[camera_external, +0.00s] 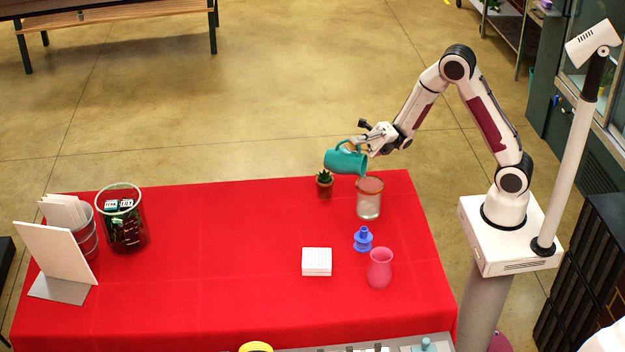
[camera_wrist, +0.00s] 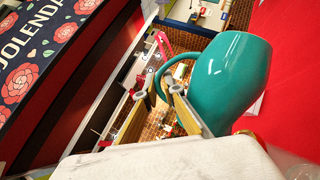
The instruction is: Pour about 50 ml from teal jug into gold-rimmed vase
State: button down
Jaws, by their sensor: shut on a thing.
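The teal jug (camera_external: 345,162) is tipped well over on its side in the air above the table's back right. My gripper (camera_external: 364,146) is shut on its handle. In the wrist view the jug (camera_wrist: 228,80) fills the right of centre, with my gripper's fingers (camera_wrist: 163,90) at its handle. The jug's inside is hidden and I see no stream. The gold-rimmed vase (camera_external: 369,205), a clear glass cylinder, stands upright on the red cloth, below and slightly right of the jug. A piece of clear glass shows at the wrist view's lower right corner, possibly this vase.
A small potted succulent (camera_external: 324,185) stands left of the vase. A glass jar (camera_external: 124,225) stands far left. The red table's (camera_external: 220,250) middle is clear.

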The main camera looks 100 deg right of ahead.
aim_at(341, 143)
jog(key=shift+w+d+f+m+h, duration=0.1)
jog(key=shift+w+d+m+h, duration=0.2)
jog(key=shift+w+m+h, duration=0.45)
jog(key=w+m, duration=0.1)
jog(key=w+d+f+m+h, duration=0.1)
jog(key=shift+w+d+m+t, duration=0.15)
jog(key=shift+d+m+t, duration=0.1)
jog(key=shift+m+t, duration=0.1)
jog(key=shift+w+d+r+m, duration=0.1)
jog(key=shift+w+r+m, duration=0.05)
jog(key=shift+m, duration=0.15)
